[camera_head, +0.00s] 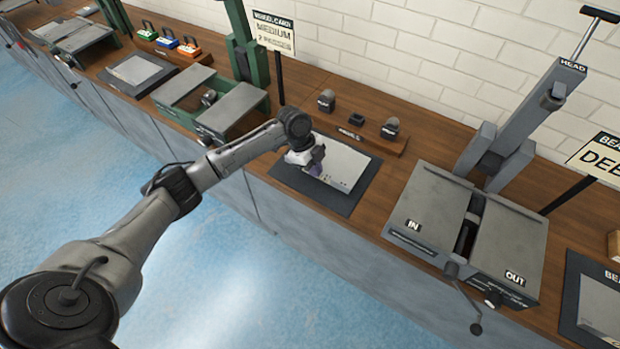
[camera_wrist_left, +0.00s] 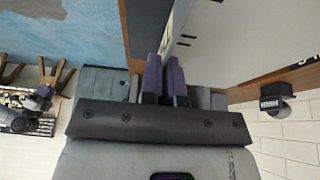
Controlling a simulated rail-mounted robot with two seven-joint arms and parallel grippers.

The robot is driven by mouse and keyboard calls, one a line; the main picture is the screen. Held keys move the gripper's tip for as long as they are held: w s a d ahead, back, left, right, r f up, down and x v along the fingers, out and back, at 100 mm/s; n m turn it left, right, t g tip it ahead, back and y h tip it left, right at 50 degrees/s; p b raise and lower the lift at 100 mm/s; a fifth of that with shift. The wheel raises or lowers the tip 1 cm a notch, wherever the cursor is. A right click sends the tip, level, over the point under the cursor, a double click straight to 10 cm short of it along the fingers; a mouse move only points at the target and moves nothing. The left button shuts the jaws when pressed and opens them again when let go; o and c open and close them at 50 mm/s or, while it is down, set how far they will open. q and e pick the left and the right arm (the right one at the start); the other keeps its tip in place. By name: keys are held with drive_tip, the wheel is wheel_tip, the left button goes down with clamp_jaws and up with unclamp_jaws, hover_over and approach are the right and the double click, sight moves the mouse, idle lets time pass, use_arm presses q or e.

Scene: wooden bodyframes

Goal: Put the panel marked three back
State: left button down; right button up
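A thin, light grey panel (camera_head: 346,168) is over a dark mat (camera_head: 293,179) on the wooden bench. Its number is too small to read. My left gripper (camera_head: 318,168) is at the panel's near left edge. In the left wrist view the purple-padded fingers (camera_wrist_left: 164,82) are close together, with the panel's edge (camera_wrist_left: 178,40) running in between them; they look shut on it. I cannot tell whether the panel touches the mat. My right gripper is not in view.
A wooden block (camera_head: 360,137) with dark round pieces stands behind the mat. A grey machine marked IN and OUT (camera_head: 430,205) is to the right. A green-framed machine (camera_head: 240,105) is to the left, and signs on posts (camera_head: 273,33) rise behind.

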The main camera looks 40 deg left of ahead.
use_arm(q)
drive_tip(key=shift+s+a+f, duration=0.4)
drive_tip(key=shift+s+a, duration=0.1)
drive_tip(key=shift+f+b, duration=0.45)
drive_tip(key=shift+f, duration=1.55)
drive_tip(key=c, duration=1.4)
unclamp_jaws()
drive_tip(key=shift+o, duration=0.2)
